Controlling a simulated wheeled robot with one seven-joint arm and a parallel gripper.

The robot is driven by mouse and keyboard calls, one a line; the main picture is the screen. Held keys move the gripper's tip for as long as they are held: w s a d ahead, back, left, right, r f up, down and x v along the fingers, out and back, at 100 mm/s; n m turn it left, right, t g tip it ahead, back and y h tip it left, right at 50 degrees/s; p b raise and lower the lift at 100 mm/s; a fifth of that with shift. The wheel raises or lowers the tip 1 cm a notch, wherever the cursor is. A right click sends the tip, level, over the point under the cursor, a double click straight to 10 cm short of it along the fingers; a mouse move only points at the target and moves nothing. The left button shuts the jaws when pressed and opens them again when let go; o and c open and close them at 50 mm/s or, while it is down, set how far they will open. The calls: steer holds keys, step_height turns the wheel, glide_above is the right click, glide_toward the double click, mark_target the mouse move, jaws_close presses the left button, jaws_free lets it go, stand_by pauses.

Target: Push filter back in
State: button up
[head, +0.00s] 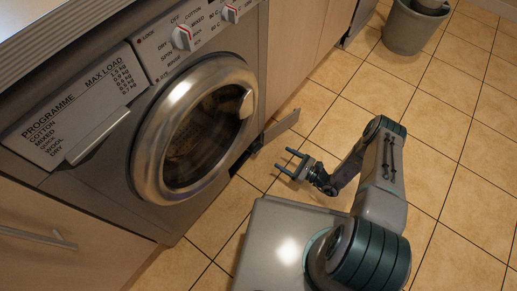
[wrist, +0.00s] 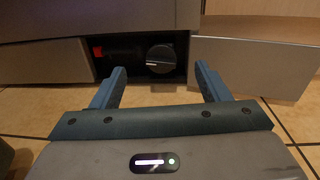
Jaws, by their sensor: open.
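The filter (wrist: 160,58) is a round dark grey knob with a raised grip bar, in the dark recess low on the washing machine (head: 98,167). How far it sticks out is hard to tell. In the head view the recess is a dark gap and the filter is not clear. The small flap (head: 281,124) stands open to the right of the recess; it also shows in the wrist view (wrist: 250,62). My gripper (head: 285,160) is open and empty, low over the floor in front of the recess. In the wrist view the filter appears between its fingertips (wrist: 159,68), beyond them.
A small red part (wrist: 98,52) sits at the recess's left side. The round door (head: 190,130) is shut. Cabinets flank the machine. A grey bin (head: 408,30) stands at the far top right. The tiled floor (head: 440,110) is otherwise clear.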

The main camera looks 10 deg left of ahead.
mark_target(256, 145)
steer(key=f, duration=0.1)
steer(key=s+f+m+t, duration=0.1)
steer(key=shift+f, duration=0.3)
steer(key=shift+w+a+f, duration=0.1)
steer(key=shift+a, duration=0.15)
steer(key=b+x, duration=0.4)
steer(key=x, duration=0.9)
steer(key=shift+w+f+b, duration=0.1)
steer(key=shift+f+b, duration=0.05)
steer(key=shift+b, duration=0.2)
steer(key=shift+a, duration=0.1)
